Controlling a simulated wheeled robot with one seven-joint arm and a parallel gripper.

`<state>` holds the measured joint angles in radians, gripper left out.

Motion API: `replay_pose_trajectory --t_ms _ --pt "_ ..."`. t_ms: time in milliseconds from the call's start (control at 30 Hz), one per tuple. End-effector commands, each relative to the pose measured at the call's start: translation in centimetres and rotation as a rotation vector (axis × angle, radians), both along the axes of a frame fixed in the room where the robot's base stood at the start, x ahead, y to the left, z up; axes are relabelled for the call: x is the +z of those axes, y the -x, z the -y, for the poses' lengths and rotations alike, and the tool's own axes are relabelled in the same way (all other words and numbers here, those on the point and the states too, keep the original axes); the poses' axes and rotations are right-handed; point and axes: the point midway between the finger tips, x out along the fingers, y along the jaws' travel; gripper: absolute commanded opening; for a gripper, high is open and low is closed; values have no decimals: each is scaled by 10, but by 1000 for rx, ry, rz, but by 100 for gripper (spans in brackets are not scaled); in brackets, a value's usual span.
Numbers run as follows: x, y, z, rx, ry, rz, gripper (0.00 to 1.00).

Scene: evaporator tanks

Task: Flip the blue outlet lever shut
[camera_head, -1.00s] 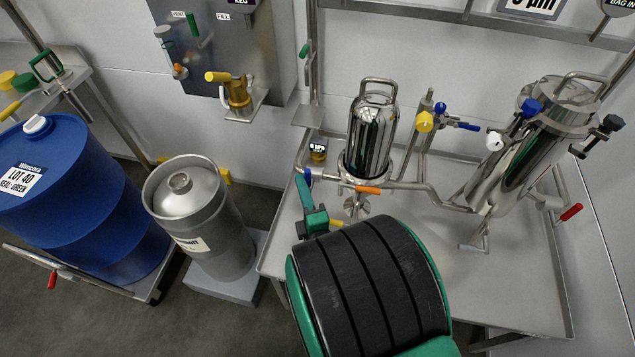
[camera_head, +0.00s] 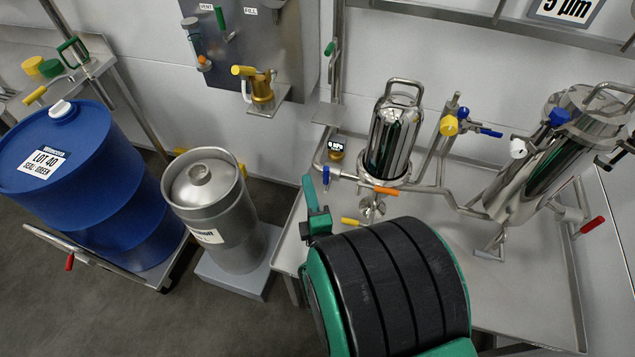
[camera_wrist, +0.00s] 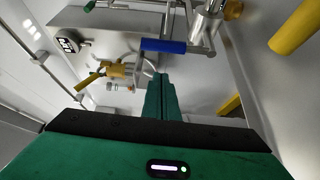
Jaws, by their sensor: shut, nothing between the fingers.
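A small blue lever (camera_head: 326,175) is on the pipe fitting just below the round gauge, left of the polished steel filter housing (camera_head: 394,145). It looks upright in the head view. In the wrist view a blue lever (camera_wrist: 163,46) lies crosswise just beyond my fingertips. My gripper (camera_head: 310,184) has green fingers pressed together with nothing between them; it also shows in the wrist view (camera_wrist: 160,80). The fingertips are just left of the lever in the head view. I cannot tell whether they touch it.
An orange handle (camera_head: 387,190) and a yellow handle (camera_head: 351,221) are right of my fingers. The gauge (camera_head: 336,148) is just above the blue lever. Another blue handle (camera_head: 490,132) is on the piping farther right. A steel keg (camera_head: 212,205) and blue drum (camera_head: 75,180) stand left.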

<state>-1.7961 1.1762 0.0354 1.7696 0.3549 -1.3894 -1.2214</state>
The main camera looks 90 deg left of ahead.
Motion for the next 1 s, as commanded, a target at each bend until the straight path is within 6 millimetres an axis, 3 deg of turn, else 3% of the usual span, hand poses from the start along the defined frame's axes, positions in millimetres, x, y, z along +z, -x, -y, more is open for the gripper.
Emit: replay_pose_trajectory --t_ms 300,500,1000 --pt "0 -7 54 4 1 -3 0" --pt "0 -11 78 4 0 -2 0" --pt "1 -13 85 3 -2 -2 0"
